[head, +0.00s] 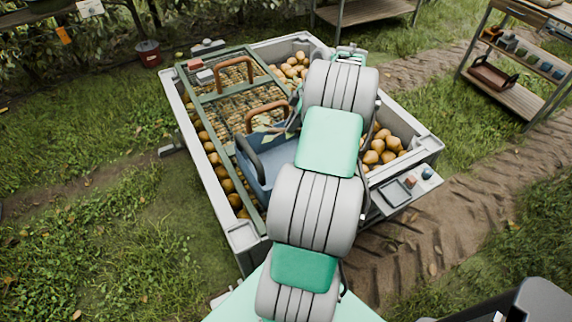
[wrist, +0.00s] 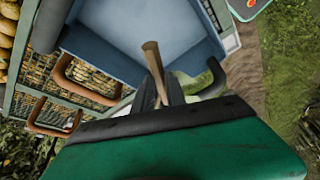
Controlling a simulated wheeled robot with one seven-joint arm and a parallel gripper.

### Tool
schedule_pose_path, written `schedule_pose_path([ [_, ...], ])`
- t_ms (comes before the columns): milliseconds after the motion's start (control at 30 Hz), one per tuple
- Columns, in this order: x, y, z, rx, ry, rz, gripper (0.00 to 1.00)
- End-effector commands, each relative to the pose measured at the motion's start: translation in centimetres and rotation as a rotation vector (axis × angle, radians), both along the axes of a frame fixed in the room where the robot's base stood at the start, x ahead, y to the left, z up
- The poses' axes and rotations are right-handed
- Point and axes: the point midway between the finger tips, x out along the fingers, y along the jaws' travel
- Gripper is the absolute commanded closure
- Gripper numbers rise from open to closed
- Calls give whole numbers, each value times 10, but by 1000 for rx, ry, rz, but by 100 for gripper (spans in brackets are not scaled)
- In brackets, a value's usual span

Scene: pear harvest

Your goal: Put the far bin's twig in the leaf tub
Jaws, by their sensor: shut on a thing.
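My gripper (wrist: 163,92) is shut on a brown twig (wrist: 153,60), which sticks out past the fingertips. The twig's far end shows against a blue tub (wrist: 92,48), likely the leaf tub. I cannot tell how high the twig is above it. In the head view the blue tub (head: 249,172) has a dark handle and sits on the large pear bin, partly hidden by my arm. The tub floor in view looks empty. My gripper is mostly hidden behind the arm in the head view.
The large grey bin (head: 202,158) holds many pears. A green frame (head: 215,97) with mesh and two brown handles (head: 235,70) covers its left part. A small shelf with items (head: 408,192) hangs on its right side. A shelf rack (head: 505,90) stands at right.

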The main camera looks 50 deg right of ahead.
Motion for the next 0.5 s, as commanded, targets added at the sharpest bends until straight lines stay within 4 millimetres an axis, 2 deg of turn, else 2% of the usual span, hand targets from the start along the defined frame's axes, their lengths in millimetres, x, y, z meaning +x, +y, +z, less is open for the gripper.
schedule_pose_path([
  [233, 0, 0, -1, -1, -1, 0, 100],
  [267, 0, 0, -1, -1, -1, 0, 81],
  [500, 0, 0, -1, -1, -1, 0, 62],
])
